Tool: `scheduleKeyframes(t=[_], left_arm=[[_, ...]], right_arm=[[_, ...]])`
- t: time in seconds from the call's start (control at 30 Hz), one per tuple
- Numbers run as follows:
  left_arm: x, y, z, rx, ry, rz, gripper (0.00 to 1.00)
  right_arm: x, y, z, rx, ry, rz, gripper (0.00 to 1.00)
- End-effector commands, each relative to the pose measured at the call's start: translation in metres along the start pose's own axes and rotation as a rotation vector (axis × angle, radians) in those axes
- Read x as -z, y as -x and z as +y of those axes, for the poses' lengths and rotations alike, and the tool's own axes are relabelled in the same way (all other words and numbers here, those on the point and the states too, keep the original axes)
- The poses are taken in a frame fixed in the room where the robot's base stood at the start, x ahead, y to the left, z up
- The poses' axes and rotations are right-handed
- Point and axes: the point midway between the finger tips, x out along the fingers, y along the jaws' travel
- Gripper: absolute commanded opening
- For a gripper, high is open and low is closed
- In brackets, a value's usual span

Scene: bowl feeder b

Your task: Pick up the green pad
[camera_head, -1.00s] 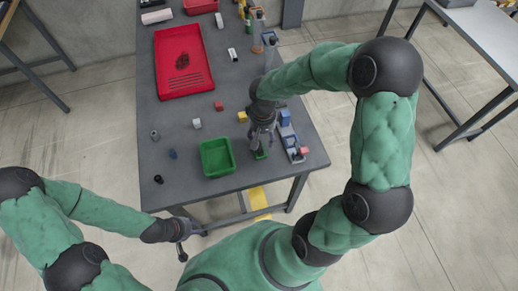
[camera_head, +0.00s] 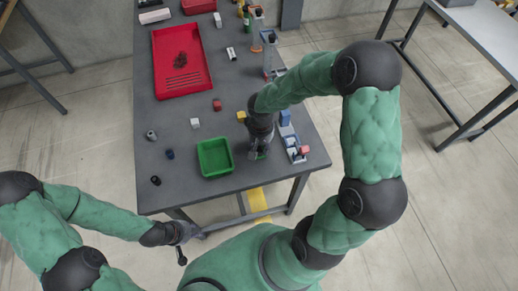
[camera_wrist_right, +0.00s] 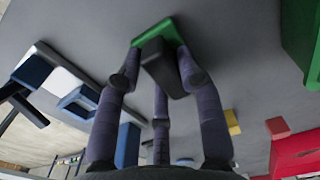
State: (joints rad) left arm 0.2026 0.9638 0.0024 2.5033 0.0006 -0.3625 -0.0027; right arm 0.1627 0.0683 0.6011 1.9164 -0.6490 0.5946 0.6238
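The green pad (camera_wrist_right: 172,27) lies on the grey table and has a dark block-shaped top (camera_wrist_right: 163,66). In the head view only a sliver of the pad (camera_head: 261,156) shows below my right gripper. My right gripper (camera_head: 258,153) points down over the pad. In the right wrist view its fingers (camera_wrist_right: 159,68) stand apart around the dark block, with their tips close to the pad. Firm contact cannot be made out. My left gripper (camera_head: 183,240) hangs off the table's front edge, away from the pad; its fingers are too small to read.
A green tray (camera_head: 203,171) stands left of my right gripper. A rack with blue and white parts (camera_head: 289,140) stands close on its right. A yellow cube (camera_head: 241,115) and red cube (camera_head: 217,105) lie behind. A red tray (camera_head: 204,85) is farther back.

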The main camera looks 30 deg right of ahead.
Motion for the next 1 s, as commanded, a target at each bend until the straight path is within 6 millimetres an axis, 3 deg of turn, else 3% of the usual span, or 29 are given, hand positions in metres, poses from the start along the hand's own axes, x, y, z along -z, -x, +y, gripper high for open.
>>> scheduleKeyframes(t=[0.03, 0.07, 0.1, 0.57, 0.77, 1.0], left_arm=[[0.0, 0.0, 0.0, 0.0, 0.0, 0.0, 0.32], [0.0, 0.0, 0.0, 0.0, 0.0, 0.0, 0.32], [0.0, 0.0, 0.0, 0.0, 0.0, 0.0, 0.32], [0.0, 0.003, 0.001, 0.0, 0.0, 0.0, 0.32], [-0.001, 0.014, 0.005, 0.0, 0.0, 0.0, 0.32], [-0.001, 0.029, 0.01, 0.0, 0.0, 0.0, 0.32]], right_arm=[[-0.001, -0.001, 0.0, 0.0, 0.001, -0.003, 0.1], [-0.001, -0.001, 0.0, 0.0, 0.001, -0.003, 0.01], [-0.001, -0.001, 0.0, 0.0, 0.001, -0.003, 0.0], [-0.002, 0.005, 0.0, 0.0, 0.001, -0.005, 0.0], [-0.001, 0.032, -0.001, 0.0, 0.001, 0.0, 0.0], [0.021, 0.078, -0.033, 0.001, 0.005, 0.002, 0.0]])
